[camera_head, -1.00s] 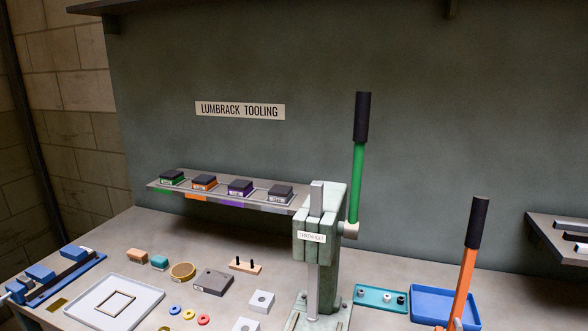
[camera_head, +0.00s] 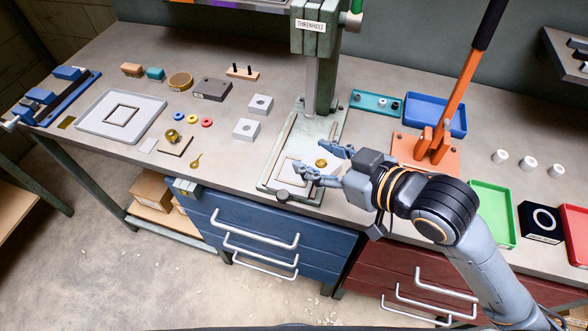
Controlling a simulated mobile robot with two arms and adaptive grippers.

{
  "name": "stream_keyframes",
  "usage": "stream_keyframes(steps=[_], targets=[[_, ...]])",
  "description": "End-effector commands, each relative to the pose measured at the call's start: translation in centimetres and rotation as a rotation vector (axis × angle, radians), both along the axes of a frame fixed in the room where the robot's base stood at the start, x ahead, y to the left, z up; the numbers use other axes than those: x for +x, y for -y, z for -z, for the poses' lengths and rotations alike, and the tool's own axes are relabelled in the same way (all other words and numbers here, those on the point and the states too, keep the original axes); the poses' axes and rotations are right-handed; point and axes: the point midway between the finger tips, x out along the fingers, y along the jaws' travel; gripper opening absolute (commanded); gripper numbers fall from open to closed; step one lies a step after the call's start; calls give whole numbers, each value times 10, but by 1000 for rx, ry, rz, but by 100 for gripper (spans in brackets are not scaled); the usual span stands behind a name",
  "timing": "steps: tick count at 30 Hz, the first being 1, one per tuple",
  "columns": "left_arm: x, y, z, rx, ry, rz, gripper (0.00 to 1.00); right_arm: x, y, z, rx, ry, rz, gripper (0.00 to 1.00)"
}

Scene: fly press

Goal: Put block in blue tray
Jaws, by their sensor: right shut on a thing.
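My right gripper (camera_head: 317,160) comes in from the right over the press base (camera_head: 275,183). Its fingers are shut on a small pale block (camera_head: 311,164). A round brass piece (camera_head: 321,163) shows at the block, between the fingers. Most of the block is hidden by the fingers, and I cannot tell whether it touches the base. The blue tray (camera_head: 425,110) lies at the back right, behind the orange lever, and looks empty. Two more pale blocks with holes stand left of the press, one farther back (camera_head: 260,104) and one nearer (camera_head: 246,129). My left gripper is out of view.
The press column (camera_head: 325,75) rises just behind my gripper. The orange lever (camera_head: 463,85) and its base stand in front of the blue tray. A teal rack (camera_head: 376,104) lies left of the tray. A green tray (camera_head: 492,212) is at the right.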

Motion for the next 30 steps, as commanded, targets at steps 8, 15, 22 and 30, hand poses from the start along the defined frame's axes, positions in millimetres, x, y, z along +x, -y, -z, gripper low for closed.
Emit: stream_keyframes(steps=[8, 15, 22, 30], targets=[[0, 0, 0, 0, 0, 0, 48, -52, -43, -18, 11, 8, -370, 12], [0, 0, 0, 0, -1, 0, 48, -70, -51, -24, 25, 4, -477, 12], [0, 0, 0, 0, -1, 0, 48, -71, -52, -24, 26, 3, -480, 12], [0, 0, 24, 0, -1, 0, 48, -60, -52, -13, 26, 6, -478, 12]])
